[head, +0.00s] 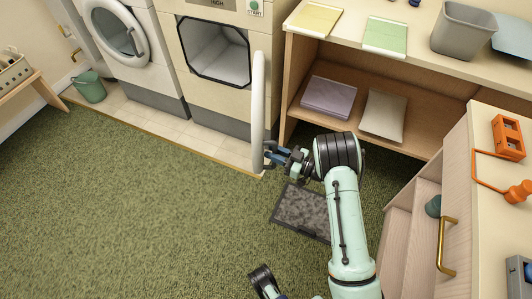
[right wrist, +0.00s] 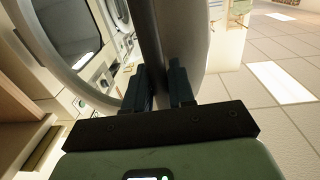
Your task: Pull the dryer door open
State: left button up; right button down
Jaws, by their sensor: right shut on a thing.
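The dryer (head: 240,97) stands at the back with its dark-rimmed square opening (head: 213,52) uncovered. Its white door (head: 258,110) is swung out from the right side of the opening and shows nearly edge-on. My right gripper (head: 268,156) is at the door's near edge, shut on it. In the right wrist view the fingers (right wrist: 160,85) sit on both sides of a dark strip at the door's edge; the exact grip point is hard to tell. My left gripper (head: 262,277) shows only in part at the bottom of the head view, and its fingers cannot be made out.
A washer (head: 123,38) with a round door stands left of the dryer. A shelf unit (head: 292,68) with folded cloths is close on the right. A dark mat (head: 301,212) lies under my right arm. A cabinet with a brass handle (head: 446,247) is at right. Green carpet at left is clear.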

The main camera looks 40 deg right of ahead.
jog(key=shift+d, duration=0.15)
jog(key=c, duration=1.1)
grip_release()
jog(key=shift+s, duration=0.1)
pick_arm(q)
jog(key=shift+s+d+r+g+p, duration=0.15)
jog(key=shift+s+d+r+p, duration=0.15)
jog(key=shift+s, duration=0.2)
jog(key=shift+s+d+r+g+p, duration=0.15)
jog(key=shift+s+d+r+p, duration=0.05)
jog(key=shift+s+r+p, duration=0.25)
pick_arm(e)
jog(key=v, duration=1.3)
pick_arm(q)
jog(key=shift+a, duration=0.1)
